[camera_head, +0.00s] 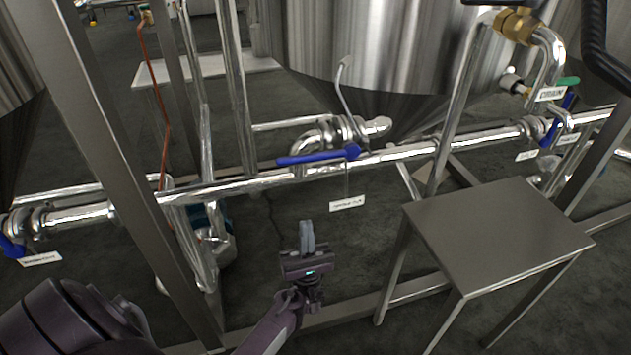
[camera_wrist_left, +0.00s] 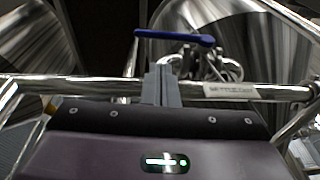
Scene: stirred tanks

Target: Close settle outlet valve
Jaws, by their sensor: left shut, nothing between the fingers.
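The settle outlet valve has a blue lever handle (camera_head: 318,156) on the horizontal steel pipe, and the handle lies roughly along that pipe. A white label (camera_head: 347,203), small in this view, hangs below it. In the left wrist view the blue handle (camera_wrist_left: 175,37) shows above the pipe, and the label (camera_wrist_left: 232,91) appears to read settle out. My left gripper (camera_head: 307,225) is shut and empty, in front of and below the handle, apart from it. Its closed fingers (camera_wrist_left: 161,72) point up toward the valve in the wrist view. My right gripper is not in view.
A steel stand (camera_head: 497,235) is at the right. A steel upright post (camera_head: 110,150) crosses the left side. Other blue-handled valves sit at the far left (camera_head: 12,247) and right (camera_head: 549,134). A large steel tank (camera_head: 370,45) stands behind the pipe.

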